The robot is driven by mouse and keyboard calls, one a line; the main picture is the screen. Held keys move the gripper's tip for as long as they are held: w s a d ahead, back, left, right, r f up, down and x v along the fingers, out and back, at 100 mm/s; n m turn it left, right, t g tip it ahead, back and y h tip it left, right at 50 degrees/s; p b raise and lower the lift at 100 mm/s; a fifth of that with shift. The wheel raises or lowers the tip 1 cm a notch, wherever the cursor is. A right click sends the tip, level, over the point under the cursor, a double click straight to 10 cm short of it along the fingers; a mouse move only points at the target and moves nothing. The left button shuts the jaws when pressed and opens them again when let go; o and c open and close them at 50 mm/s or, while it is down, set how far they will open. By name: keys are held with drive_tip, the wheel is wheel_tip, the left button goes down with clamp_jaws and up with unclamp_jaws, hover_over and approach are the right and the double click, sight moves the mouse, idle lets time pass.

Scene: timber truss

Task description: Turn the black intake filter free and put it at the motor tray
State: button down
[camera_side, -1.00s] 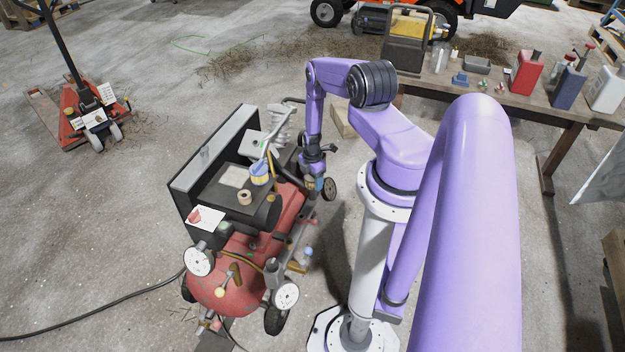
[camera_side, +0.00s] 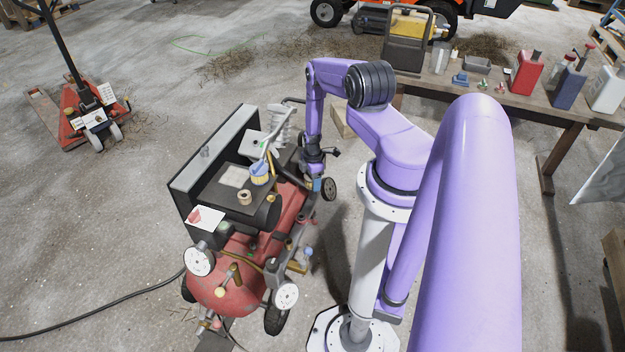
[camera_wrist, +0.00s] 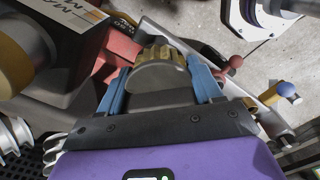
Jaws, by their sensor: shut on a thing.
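My gripper (camera_wrist: 163,76) has its two blue fingers on either side of a round, ridged, tan-and-grey part (camera_wrist: 160,72) and is shut on it. The part looks brownish, not plainly black, so I cannot tell whether it is the intake filter or whether it is still attached. In the side view, my gripper (camera_side: 317,186) is low at the right far end of the red compressor (camera_side: 228,286); the held part is hidden there. A dark flat top (camera_side: 232,181) with a pale sheet stands over the compressor; I cannot tell whether it is the motor tray.
A ribbed pale cylinder (camera_side: 281,126) stands close behind.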

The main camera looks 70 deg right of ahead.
drive_tip(key=shift+m, duration=0.4)
drive_tip(key=shift+m, duration=1)
drive_tip(key=shift+m, duration=0.9)
drive_tip(key=shift+m, duration=1.1)
